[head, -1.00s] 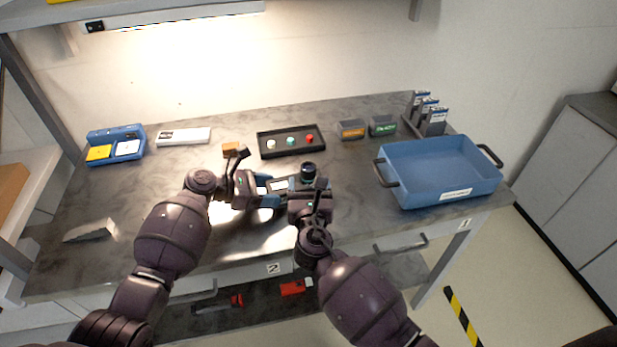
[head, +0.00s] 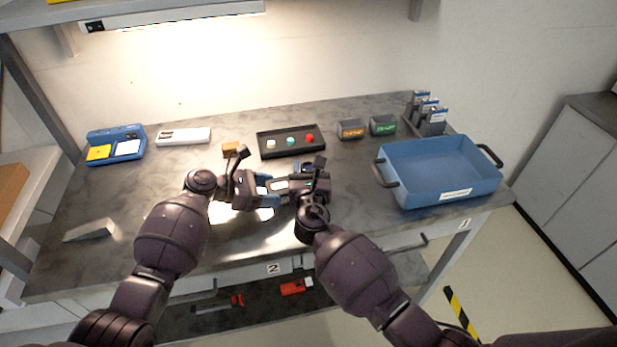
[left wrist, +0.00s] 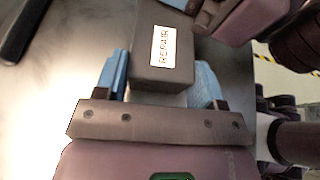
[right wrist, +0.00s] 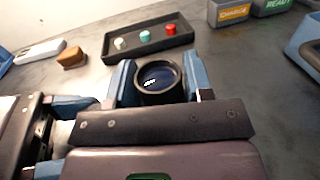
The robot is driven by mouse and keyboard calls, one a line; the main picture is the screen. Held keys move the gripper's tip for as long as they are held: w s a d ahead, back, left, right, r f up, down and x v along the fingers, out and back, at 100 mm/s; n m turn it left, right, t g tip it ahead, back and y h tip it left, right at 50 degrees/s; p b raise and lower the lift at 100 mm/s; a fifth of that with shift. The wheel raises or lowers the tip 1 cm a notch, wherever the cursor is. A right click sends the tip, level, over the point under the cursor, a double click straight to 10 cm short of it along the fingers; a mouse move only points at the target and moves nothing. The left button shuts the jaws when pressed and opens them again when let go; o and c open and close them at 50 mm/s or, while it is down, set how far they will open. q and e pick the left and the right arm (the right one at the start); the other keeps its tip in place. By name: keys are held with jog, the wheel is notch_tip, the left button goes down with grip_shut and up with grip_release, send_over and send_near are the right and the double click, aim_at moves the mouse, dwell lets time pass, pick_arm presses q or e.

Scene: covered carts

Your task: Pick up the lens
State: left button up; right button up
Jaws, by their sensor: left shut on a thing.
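The lens (right wrist: 160,82) is a black cylinder with dark glass facing up, in the right wrist view. My right gripper (right wrist: 160,88) has its blue fingers on both sides of it, with a slight gap at the left finger. In the head view my right gripper (head: 308,182) hides the lens. My left gripper (head: 265,197) is shut on a dark grey block with a white REPAIR label; the block (left wrist: 150,75) shows between its blue fingers (left wrist: 160,92) in the left wrist view. How the lens joins the block is hidden.
A black tray (head: 263,147) with several coloured knobs lies behind the grippers, beside an orange-brown block (head: 230,148). A blue bin (head: 400,192) stands at right. Orange and green labelled boxes (head: 350,130) stand at the back. A grey wedge (head: 90,231) lies at left.

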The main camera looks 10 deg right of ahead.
aim_at(308, 166)
jog(key=c, duration=0.6)
jog(key=shift+o, duration=0.2)
notch_tip(308, 166, up, 10)
jog(key=shift+r, duration=0.1)
pick_arm(q)
jog(key=o, duration=1)
jog(key=v, duration=1.2)
